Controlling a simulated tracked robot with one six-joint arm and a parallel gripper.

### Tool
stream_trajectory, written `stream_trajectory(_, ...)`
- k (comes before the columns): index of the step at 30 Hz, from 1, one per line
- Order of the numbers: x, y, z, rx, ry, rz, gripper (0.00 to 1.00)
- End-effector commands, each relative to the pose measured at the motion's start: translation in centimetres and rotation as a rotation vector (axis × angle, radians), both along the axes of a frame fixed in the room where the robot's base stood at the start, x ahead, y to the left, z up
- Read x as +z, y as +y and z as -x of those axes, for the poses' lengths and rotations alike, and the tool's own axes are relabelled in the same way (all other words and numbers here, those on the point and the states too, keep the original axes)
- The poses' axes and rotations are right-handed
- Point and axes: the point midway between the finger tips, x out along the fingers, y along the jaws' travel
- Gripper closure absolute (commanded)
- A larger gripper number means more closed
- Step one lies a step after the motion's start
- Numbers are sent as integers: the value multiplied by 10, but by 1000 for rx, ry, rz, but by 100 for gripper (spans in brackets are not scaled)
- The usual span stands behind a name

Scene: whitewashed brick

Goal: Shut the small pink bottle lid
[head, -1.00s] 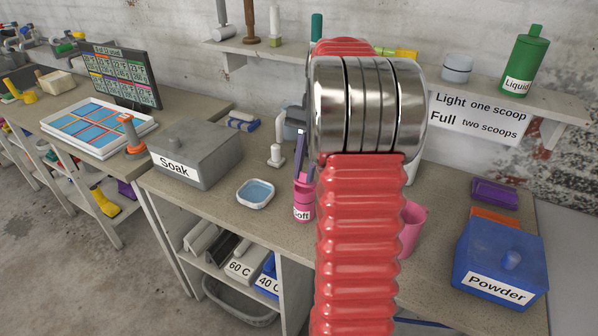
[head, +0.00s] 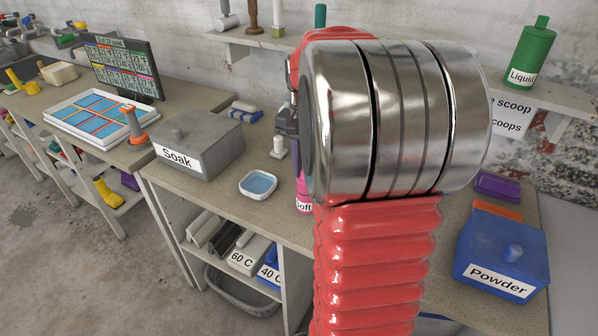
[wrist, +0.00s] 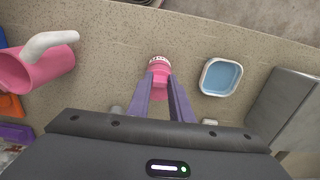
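A small pink bottle with a white label (wrist: 159,61) stands on the bench, at the upper middle of the wrist view. In the head view only a strip of the bottle (head: 304,202) shows, with part of the word "Soft" legible. My gripper (wrist: 161,80) is over the bottle, its two purple fingers apart and on either side of the pink top. I cannot tell whether the fingers press on it. The lid's state is not clear, as the fingers and the steep view obscure it. My red and steel arm hides much of this spot in the head view.
A shallow dish of blue liquid (head: 258,185) and the grey Soak box (head: 199,145) are left of the bottle. A pink cup (wrist: 38,68) with a white handle lies left in the wrist view. The blue Powder box (head: 502,254) is at right.

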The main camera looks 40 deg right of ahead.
Motion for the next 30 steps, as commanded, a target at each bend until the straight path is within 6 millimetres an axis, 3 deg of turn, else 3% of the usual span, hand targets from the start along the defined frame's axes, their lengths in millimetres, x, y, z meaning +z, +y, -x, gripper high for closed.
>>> stream_trajectory(7,0,0,0,0,0,-1,63)
stream_trajectory(19,7,0,-1,0,-2,0,62)
stream_trajectory(30,60,0,-1,0,-3,1,62)
